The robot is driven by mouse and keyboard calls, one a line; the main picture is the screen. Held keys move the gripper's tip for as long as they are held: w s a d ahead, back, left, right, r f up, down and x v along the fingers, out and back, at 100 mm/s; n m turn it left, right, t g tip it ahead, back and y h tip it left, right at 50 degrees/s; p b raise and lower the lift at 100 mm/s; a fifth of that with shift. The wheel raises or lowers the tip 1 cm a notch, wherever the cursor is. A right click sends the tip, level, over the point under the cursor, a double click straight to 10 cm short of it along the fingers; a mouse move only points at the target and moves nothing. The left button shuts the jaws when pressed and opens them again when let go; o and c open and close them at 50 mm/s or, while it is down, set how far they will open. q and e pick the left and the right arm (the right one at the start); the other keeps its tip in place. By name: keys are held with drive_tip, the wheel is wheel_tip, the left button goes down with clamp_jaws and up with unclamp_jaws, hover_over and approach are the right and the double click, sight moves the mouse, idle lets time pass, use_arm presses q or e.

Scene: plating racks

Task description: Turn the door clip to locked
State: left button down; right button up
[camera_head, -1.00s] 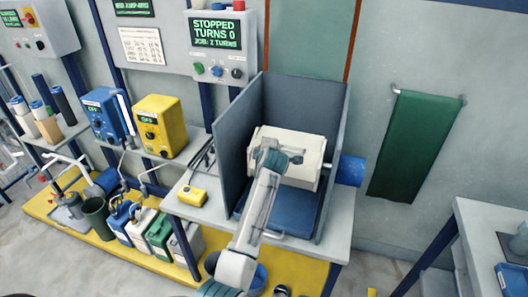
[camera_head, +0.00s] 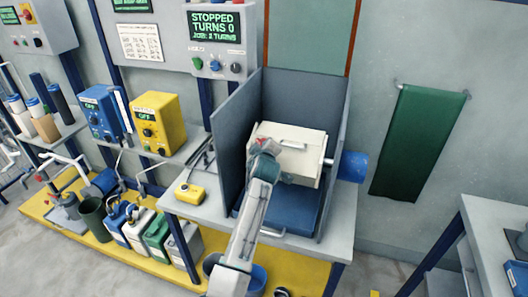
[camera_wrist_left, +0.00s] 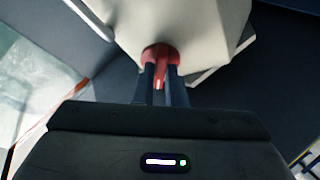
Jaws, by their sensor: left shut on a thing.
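The door clip is a small red knob (camera_wrist_left: 160,52) on a cream box (camera_wrist_left: 195,25) in the left wrist view. The two dark fingers of my left gripper (camera_wrist_left: 160,72) are shut on it, one on each side. In the head view the cream box (camera_head: 300,150) sits inside a grey open-fronted enclosure. My left gripper (camera_head: 263,150) is at the box's front left corner, with a bit of red clip (camera_head: 262,142) showing at its tip. The clip's exact angle and any lock marking cannot be made out. My right gripper is not in view.
Grey enclosure walls (camera_head: 235,130) stand close on the left and behind the box. A blue tray (camera_head: 290,205) lies below it. A yellow pendant (camera_head: 190,193) lies on the bench to the left. A panel screen (camera_head: 214,26) reads STOPPED, TURNS 0.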

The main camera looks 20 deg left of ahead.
use_arm(q)
drive_tip(key=shift+a+r+m+t+h+p, duration=0.15)
drive_tip(key=shift+m+t+h+p, duration=0.5)
drive_tip(key=shift+m, duration=1.6)
drive_tip(key=shift+a+f+m+t+h+p, duration=0.2)
drive_tip(key=shift+m+h+p, duration=0.9)
drive_tip(key=shift+m, duration=1.1)
drive_tip(key=shift+a+r+m+t+h+p, duration=0.3)
drive_tip(key=shift+m+h+p, duration=0.6)
drive_tip(key=shift+m, duration=1.35)
drive_tip(key=shift+f, duration=0.25)
drive_tip(key=c, duration=1.6)
unclamp_jaws()
drive_tip(key=shift+c, duration=0.2)
drive_tip(key=shift+o, duration=0.8)
drive_tip(key=shift+w+f, duration=0.15)
drive_tip(key=shift+f, duration=0.1)
